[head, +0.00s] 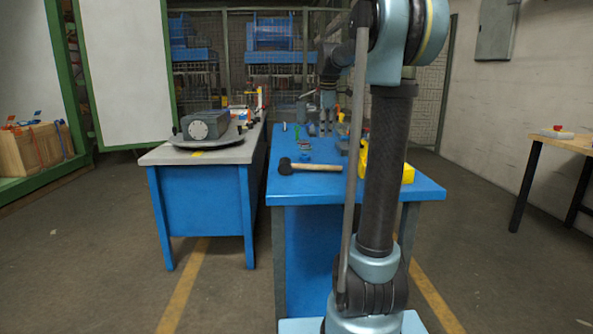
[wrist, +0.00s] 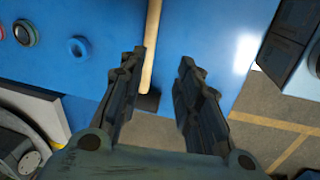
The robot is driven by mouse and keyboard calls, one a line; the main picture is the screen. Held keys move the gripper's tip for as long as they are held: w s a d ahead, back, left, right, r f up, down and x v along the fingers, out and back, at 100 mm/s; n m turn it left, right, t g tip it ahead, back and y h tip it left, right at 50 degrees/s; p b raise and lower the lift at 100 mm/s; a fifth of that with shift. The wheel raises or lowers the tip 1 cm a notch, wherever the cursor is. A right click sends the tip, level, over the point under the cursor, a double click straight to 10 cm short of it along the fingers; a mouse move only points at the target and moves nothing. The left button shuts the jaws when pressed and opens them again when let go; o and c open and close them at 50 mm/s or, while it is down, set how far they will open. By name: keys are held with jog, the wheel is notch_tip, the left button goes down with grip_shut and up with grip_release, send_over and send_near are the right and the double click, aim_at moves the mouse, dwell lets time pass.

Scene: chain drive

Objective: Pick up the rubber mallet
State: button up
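The rubber mallet lies on the blue table, its black head (head: 285,166) to the left and its pale wooden handle (head: 318,167) to the right. In the wrist view the handle (wrist: 152,45) runs down beside my left-hand finger. The dark head (wrist: 148,101) shows between the fingers, partly hidden by that finger. My gripper (head: 327,129) is open and empty and points down above the table. Its two spread fingers also show in the wrist view (wrist: 163,65). I cannot tell the exact height above the mallet.
The blue table (head: 420,188) also bears a yellow object (head: 408,173) and small parts behind the mallet. A blue ring (wrist: 79,47) lies near the handle. A grey-topped bench (head: 158,155) with a grey machine (head: 205,124) stands left. My arm hides part of the table.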

jog(key=w, duration=0.2)
send_near(312, 166)
jog(key=shift+n, duration=0.4)
jog(key=d+f, duration=0.1)
jog(key=f, duration=0.2)
jog(key=w+d+f, duration=0.1)
jog(key=d+f, duration=0.1)
jog(key=f, duration=0.1)
jog(key=w+d+f, duration=0.1)
jog(key=d+f, duration=0.1)
jog(key=f, duration=0.1)
jog(key=shift+w+f, duration=0.2)
jog(key=shift+w, duration=0.05)
jog(key=shift+c, duration=0.6)
grip_shut()
